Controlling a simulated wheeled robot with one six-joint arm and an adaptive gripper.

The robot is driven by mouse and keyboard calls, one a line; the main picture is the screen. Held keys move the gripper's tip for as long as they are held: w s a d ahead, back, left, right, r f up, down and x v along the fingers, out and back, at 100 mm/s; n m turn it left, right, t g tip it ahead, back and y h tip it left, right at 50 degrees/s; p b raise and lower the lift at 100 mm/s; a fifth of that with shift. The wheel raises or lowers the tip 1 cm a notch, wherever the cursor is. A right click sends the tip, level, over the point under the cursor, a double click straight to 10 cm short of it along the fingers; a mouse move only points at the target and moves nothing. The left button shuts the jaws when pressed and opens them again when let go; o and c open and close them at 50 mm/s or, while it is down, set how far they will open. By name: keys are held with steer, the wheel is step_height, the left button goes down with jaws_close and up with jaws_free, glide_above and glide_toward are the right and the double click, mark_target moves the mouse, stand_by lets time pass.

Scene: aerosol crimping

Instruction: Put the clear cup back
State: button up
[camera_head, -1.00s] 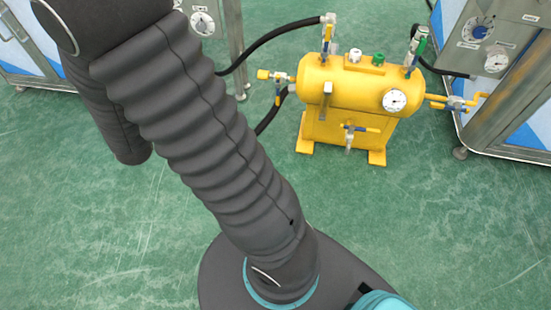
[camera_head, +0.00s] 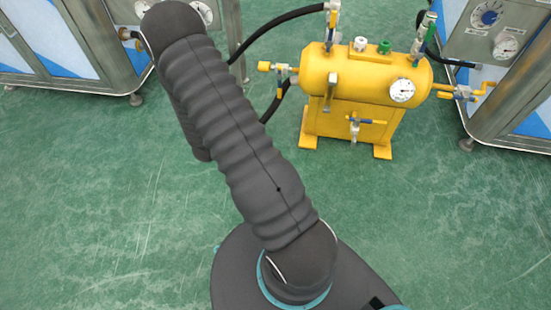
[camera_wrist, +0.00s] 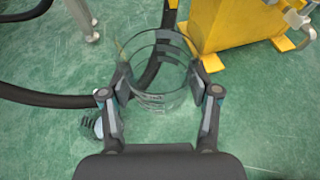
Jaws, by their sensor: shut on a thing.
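The clear cup (camera_wrist: 158,72) is a see-through cylinder in the wrist view. My gripper (camera_wrist: 162,84) is shut on it, with one finger on its left side and one on its right. The green floor, a black hose and part of the yellow tank show through and behind the cup. In the head view neither the cup nor my gripper shows; only my sleeved arm is seen there.
A yellow tank (camera_head: 365,78) with valves and a gauge stands on the green floor. Metal cabinets stand at left (camera_head: 78,42) and right (camera_head: 520,75). A black hose (camera_wrist: 50,98) crosses the wrist view. The floor around the tank is clear.

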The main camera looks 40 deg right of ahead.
steer(key=s+d+f+m+g+b, duration=0.1)
steer(key=s+d+f+m+g, duration=0.25)
steer(key=s+f, duration=0.35)
steer(key=s+d+f+m+g+b, duration=0.25)
steer(key=s+d+f+g, duration=0.2)
steer(key=s+f, duration=0.25)
steer(key=shift+m+t+h, duration=0.4)
steer(key=w+d+f, duration=0.1)
steer(key=w+f, duration=0.1)
steer(key=w, duration=0.1)
steer(key=w+f, duration=0.3)
steer(key=w, duration=0.1)
steer(key=w+d+f+b, duration=0.1)
steer(key=w+f, duration=0.1)
steer(key=w, duration=0.2)
steer(key=shift+d+f, duration=0.2)
steer(key=shift+d, duration=0.1)
steer(key=shift+f+b, duration=0.45)
steer(key=shift+f, duration=1.4)
steer(key=shift+f, duration=0.1)
steer(key=o, duration=1.3)
